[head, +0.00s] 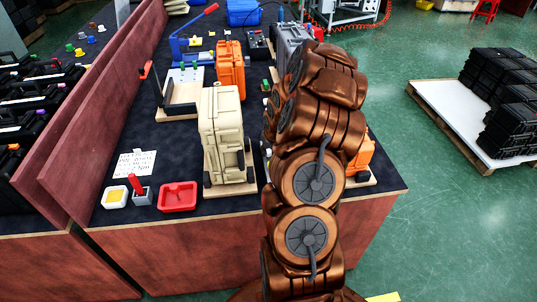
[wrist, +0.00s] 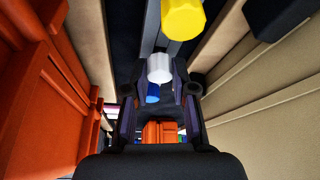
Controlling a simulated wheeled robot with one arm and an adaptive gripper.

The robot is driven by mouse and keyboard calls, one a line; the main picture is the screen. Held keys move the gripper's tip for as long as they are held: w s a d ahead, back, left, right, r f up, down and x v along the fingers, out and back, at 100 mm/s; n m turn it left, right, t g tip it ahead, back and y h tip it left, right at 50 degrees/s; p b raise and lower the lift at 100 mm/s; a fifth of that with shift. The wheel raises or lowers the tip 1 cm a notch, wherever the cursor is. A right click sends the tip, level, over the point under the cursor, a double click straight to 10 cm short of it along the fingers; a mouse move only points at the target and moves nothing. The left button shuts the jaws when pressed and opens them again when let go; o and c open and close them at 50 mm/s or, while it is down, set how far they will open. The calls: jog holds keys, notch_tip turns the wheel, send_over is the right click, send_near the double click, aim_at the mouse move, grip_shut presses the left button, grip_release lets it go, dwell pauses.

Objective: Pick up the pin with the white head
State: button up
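The pin with the white head (wrist: 160,68) shows in the wrist view, between the tips of my gripper (wrist: 160,82). One dark finger is on each side of the white head, very close to it. I cannot tell whether they touch it. A yellow-headed pin (wrist: 183,18) is just above it in the picture, and a blue part (wrist: 153,93) shows just below it. In the head view my arm covers the gripper and I cannot make out the white-headed pin.
In the wrist view an orange case (wrist: 35,95) stands close on the left and a beige case (wrist: 265,95) on the right, leaving a narrow gap. The head view shows a dark table with a beige case (head: 222,130), an orange case (head: 230,68) and a red tray (head: 178,197).

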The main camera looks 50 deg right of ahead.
grip_shut()
jog(key=shift+r, duration=0.1)
notch_tip(320, 180, up, 9)
jog(key=b, duration=0.2)
jog(key=shift+b, duration=0.4)
notch_tip(320, 180, up, 4)
send_over(268, 151)
jog(key=shift+s+r, duration=0.15)
jog(key=shift+r, duration=0.05)
dwell(0.4)
